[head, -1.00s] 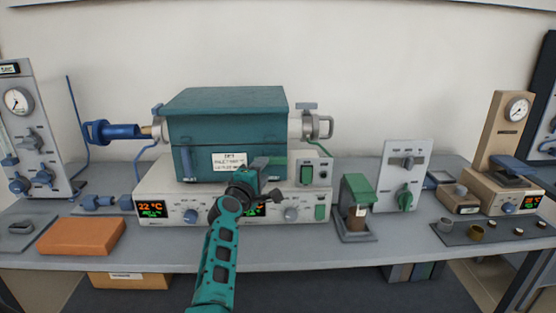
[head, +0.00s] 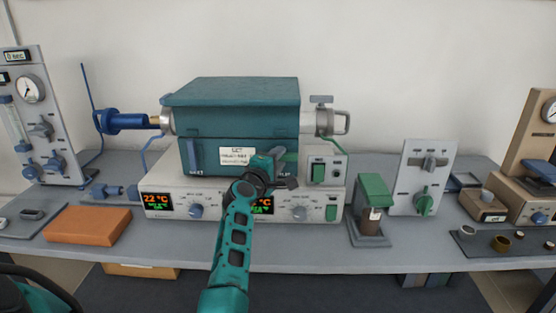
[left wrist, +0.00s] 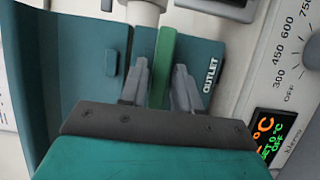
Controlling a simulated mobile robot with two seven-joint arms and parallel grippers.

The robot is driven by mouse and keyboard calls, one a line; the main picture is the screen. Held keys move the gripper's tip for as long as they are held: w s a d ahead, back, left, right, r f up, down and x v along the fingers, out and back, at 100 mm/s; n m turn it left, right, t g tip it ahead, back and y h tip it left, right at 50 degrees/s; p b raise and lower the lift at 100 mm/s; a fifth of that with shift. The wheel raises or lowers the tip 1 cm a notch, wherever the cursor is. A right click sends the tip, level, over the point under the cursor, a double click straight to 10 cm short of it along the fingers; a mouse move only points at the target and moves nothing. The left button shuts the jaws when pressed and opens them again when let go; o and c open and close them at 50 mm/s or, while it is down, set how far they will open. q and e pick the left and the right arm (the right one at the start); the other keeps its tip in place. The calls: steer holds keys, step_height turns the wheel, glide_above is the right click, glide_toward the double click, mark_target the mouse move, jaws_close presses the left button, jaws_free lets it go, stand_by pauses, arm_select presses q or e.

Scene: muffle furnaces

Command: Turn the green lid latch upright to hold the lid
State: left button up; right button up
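The teal tube furnace (head: 232,108) stands on its control base with its lid down. The green latch (left wrist: 163,55) is a bar on the furnace front beside the OUTLET lettering. It lies about level, along the furnace front, and is mostly hidden by my gripper in the head view. My left gripper (left wrist: 160,86) is open, with one finger on each side of the green latch. Small gaps seem to show between fingers and bar. In the head view my left gripper (head: 272,164) is at the front right of the furnace. My right gripper is not in view.
A blue latch (head: 194,156) stands upright at the furnace's front left. The control base (head: 172,184) has displays and knobs below my gripper. An orange block (head: 88,226) lies left. A green-topped stand (head: 374,190) is to the right. The front bench strip is mostly clear.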

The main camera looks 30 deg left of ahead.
arm_select(q)
jaws_close()
